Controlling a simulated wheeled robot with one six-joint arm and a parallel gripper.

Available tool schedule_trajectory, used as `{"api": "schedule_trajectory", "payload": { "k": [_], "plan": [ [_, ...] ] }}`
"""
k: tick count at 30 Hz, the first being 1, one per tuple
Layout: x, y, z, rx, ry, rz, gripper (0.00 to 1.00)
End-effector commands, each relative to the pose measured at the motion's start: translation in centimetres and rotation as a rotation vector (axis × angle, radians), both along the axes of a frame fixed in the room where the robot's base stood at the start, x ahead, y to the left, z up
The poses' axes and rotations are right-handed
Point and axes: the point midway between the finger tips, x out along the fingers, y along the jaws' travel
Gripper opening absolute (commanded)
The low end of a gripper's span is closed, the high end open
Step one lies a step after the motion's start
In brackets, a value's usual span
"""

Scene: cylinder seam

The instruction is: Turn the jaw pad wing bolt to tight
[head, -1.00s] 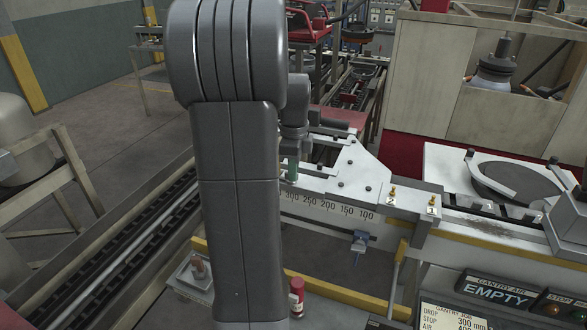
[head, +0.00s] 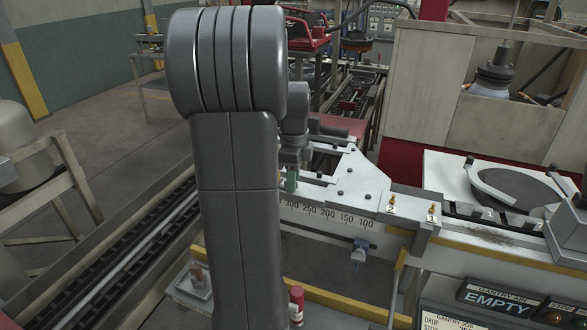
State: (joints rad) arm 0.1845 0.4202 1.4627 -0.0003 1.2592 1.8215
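The big grey links of my arm (head: 235,200) fill the left middle of the head view. My gripper (head: 291,182) is partly hidden behind them; a dark wrist with a small green part shows at the left of the white rail. I cannot see its fingers clearly or whether they hold anything. I cannot pick out the jaw pad wing bolt for certain. A small blue fitting (head: 360,250) hangs below the scaled rail. Two brass fittings stand on the rail, one at label 2 (head: 391,201) and one at label 1 (head: 432,211).
The scaled white rail (head: 325,213) runs across the middle. A round dark plate (head: 505,187) sits on a white table at right. A gantry panel (head: 497,298) reading EMPTY is at lower right. A red canister (head: 296,305) stands at the bottom.

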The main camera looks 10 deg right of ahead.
Motion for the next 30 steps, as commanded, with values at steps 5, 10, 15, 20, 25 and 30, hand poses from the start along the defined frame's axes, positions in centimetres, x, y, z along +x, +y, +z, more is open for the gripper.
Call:
{"api": "schedule_trajectory", "payload": {
  "k": [5, 10, 15, 20, 25, 30],
  "plan": [
    [0.1, 0.0, 2.0, -0.001, -0.005, 0.0, 0.31],
    [0.1, 0.0, 5.8, -0.001, -0.007, 0.0, 0.31],
    [0.1, 0.0, 9.7, -0.001, -0.007, 0.0, 0.31],
    [0.1, 0.0, 12.3, -0.001, -0.004, -0.001, 0.31],
    [0.0, 0.0, 13.5, -0.001, -0.003, -0.001, 0.31],
    [0.0, 0.0, 13.7, -0.001, -0.002, -0.001, 0.31]
  ]
}}
